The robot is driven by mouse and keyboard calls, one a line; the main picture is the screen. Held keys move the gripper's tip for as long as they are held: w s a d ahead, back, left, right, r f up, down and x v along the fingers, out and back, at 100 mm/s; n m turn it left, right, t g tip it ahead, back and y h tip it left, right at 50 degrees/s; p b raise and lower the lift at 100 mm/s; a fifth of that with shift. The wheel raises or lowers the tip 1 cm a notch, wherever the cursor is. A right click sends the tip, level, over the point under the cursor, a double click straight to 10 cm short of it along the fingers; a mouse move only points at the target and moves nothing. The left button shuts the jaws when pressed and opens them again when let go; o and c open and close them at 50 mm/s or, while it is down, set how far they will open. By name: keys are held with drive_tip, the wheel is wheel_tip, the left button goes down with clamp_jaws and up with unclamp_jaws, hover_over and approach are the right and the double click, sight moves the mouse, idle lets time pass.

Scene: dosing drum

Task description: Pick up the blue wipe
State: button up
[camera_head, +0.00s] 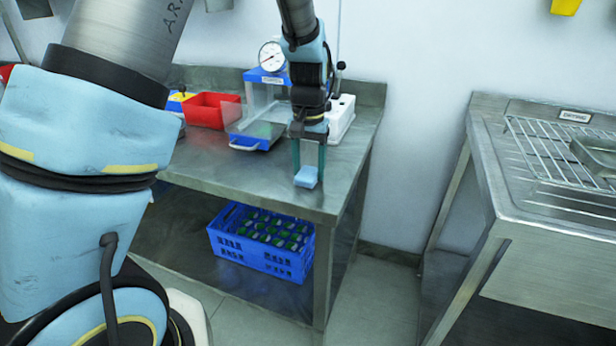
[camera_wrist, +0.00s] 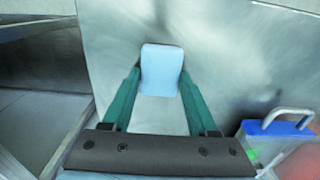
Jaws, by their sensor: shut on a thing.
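The blue wipe (camera_head: 306,177) is a small light-blue block at the front right part of the steel table (camera_head: 250,188). My gripper (camera_head: 308,168) points down over it, with its green fingers on either side of it. In the wrist view the wipe (camera_wrist: 161,70) sits between the tips of my gripper (camera_wrist: 160,88), which is shut on it. I cannot tell whether the wipe still touches the table top or is slightly above it.
A blue-framed clear case with a handled tray (camera_head: 256,136) and a pressure gauge (camera_head: 271,56) stand behind my gripper. A red bin (camera_head: 211,110) is at left. A blue crate (camera_head: 262,242) is on the lower shelf. A steel drying station (camera_head: 560,215) stands right, across a gap.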

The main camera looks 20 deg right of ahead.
drive_tip(key=c, duration=0.5)
